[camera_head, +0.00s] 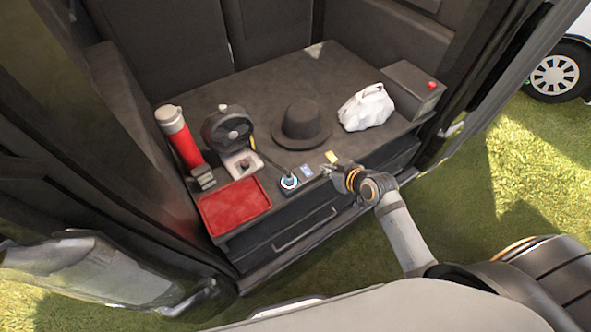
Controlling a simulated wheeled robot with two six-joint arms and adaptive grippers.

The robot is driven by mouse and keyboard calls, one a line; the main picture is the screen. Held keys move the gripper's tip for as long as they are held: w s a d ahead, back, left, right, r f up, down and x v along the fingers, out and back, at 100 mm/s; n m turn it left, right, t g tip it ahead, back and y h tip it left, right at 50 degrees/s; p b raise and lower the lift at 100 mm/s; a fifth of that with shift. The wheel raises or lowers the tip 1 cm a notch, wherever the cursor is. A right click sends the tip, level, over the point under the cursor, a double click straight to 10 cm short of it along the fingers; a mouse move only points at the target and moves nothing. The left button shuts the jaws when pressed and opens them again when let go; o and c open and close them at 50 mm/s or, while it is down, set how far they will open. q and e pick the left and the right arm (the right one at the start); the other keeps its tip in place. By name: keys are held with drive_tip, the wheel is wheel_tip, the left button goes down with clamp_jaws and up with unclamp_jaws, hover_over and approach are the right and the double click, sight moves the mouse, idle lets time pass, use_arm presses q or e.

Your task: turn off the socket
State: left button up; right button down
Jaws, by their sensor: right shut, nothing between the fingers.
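A small dark socket strip (297,182) lies near the front edge of the dark counter. A round blue-and-white plug (289,182) sits on its left end, and a small bluish patch shows on its right part. My right gripper (328,166) is shut and empty just right of the strip, above the counter's front edge. It looks close to the strip's right end; whether it touches cannot be told. My left gripper is not in view.
A drawer is below.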

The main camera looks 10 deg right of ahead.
approach(303, 166)
drive_tip(key=w, duration=0.2)
drive_tip(key=w+a, duration=0.1)
drive_tip(key=shift+w+a+r, duration=0.1)
drive_tip(key=shift+w+r, duration=0.1)
drive_tip(key=shift+r, duration=0.15)
drive_tip(key=f, duration=0.3)
drive_tip(key=shift+w+a+f, duration=0.15)
drive_tip(key=shift+w+f, duration=0.1)
drive_tip(key=shift+w, duration=0.15)
drive_tip(key=shift+f, duration=0.45)
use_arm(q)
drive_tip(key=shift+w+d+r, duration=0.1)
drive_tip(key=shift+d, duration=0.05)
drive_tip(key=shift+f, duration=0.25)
use_arm(e)
drive_tip(key=shift+w+f, duration=0.1)
drive_tip(key=shift+f, duration=0.2)
drive_tip(key=shift+w+a, duration=0.1)
